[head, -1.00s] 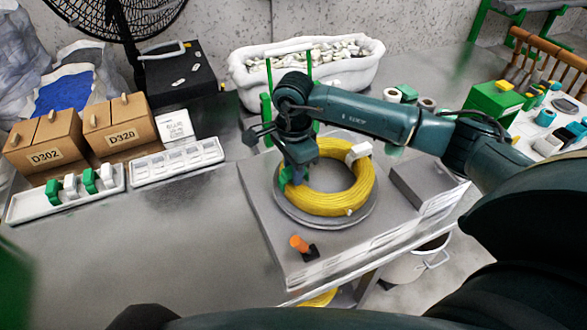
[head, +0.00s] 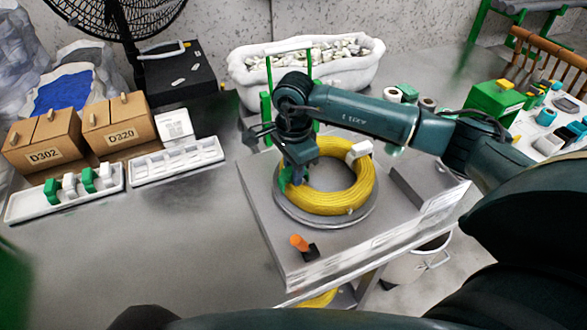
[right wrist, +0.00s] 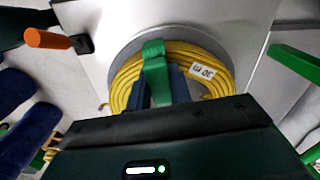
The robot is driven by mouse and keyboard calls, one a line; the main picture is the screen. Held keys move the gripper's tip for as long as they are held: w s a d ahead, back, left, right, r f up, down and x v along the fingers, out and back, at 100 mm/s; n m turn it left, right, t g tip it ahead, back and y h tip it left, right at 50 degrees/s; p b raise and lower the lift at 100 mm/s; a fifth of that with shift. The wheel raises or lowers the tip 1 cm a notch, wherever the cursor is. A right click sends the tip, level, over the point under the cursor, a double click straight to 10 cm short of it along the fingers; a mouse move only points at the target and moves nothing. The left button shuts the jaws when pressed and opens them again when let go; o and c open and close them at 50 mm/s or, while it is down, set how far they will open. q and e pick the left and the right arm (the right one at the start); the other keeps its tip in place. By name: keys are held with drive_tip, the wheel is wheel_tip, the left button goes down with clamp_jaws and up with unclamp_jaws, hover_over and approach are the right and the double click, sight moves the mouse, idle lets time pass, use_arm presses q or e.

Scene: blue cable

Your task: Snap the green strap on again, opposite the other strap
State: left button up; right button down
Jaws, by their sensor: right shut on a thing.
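A coil of yellow cable (head: 355,190) lies flat on a round grey turntable (head: 330,221). The green strap (right wrist: 154,66) crosses the coil's band in the right wrist view. My right gripper (head: 294,176) is over the left side of the coil, shut on the green strap, with its fingers (right wrist: 160,92) on either side of it. The head view shows only a little green there, so I cannot tell whether the strap is snapped closed. A white piece (head: 358,150) sits on the coil's upper right. A white tag reading "30 m" (right wrist: 203,72) shows in the wrist view. My left gripper is out of view.
An orange-handled lever (head: 299,243) stands at the front left of the turntable's bench. A grey block (head: 415,185) lies to the right. At left, a white tray (head: 65,195) holds green and white straps. A white tub (head: 305,75) stands behind.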

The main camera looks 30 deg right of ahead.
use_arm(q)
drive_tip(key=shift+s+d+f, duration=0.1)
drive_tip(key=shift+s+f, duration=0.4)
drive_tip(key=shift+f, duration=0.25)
use_arm(e)
drive_tip(key=shift+f, duration=0.15)
drive_tip(key=c, duration=1)
unclamp_jaws()
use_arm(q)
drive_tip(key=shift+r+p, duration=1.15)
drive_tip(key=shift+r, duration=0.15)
use_arm(e)
drive_tip(key=shift+r, duration=2.05)
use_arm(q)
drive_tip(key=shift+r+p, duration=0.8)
use_arm(e)
drive_tip(key=shift+r, duration=1.55)
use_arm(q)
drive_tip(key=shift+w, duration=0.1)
use_arm(e)
drive_tip(key=shift+f, duration=0.1)
